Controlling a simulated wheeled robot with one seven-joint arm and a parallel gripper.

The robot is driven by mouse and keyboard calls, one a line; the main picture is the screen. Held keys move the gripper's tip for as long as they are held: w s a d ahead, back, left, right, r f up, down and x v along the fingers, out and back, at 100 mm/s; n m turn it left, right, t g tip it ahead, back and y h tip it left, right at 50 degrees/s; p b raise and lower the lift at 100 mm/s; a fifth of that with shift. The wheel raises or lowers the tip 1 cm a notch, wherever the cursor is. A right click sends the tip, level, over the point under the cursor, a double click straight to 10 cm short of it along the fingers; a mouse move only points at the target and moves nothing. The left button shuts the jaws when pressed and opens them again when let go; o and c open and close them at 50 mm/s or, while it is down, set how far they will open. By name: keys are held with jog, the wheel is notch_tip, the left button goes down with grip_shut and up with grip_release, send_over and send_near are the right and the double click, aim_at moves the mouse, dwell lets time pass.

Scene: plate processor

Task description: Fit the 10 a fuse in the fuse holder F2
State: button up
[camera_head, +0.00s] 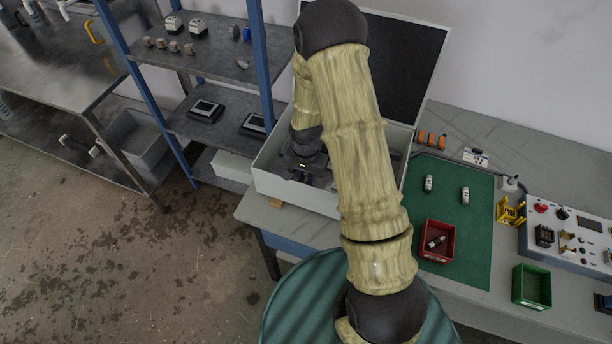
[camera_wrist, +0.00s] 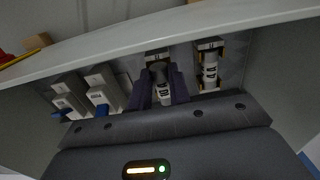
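My gripper (camera_wrist: 162,92) is inside the open white cabinet (camera_head: 268,180), with its two dark fingers on either side of a white cylindrical fuse (camera_wrist: 161,80). The fingers appear closed on it. The fuse's upper end is at a holder (camera_wrist: 156,55) on the cabinet floor; I cannot tell if it is fully seated. Just right, a second holder (camera_wrist: 211,44) has a similar white fuse (camera_wrist: 210,70) in it. The ratings and holder names are too small to read. In the head view my gripper (camera_head: 304,168) is small and partly shaded, and the fuse is not clear.
Two grey devices with blue levers (camera_wrist: 98,95) stand left of the gripper. The cabinet wall (camera_wrist: 120,40) is close beyond. A green bin (camera_head: 531,298) is empty.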

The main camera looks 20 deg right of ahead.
jog(key=o, duration=0.5)
jog(key=shift+r, duration=0.1)
notch_tip(320, 180, up, 17)
jog(key=b, duration=0.2)
dwell(0.3)
jog(key=shift+s+r, duration=0.1)
dwell(0.3)
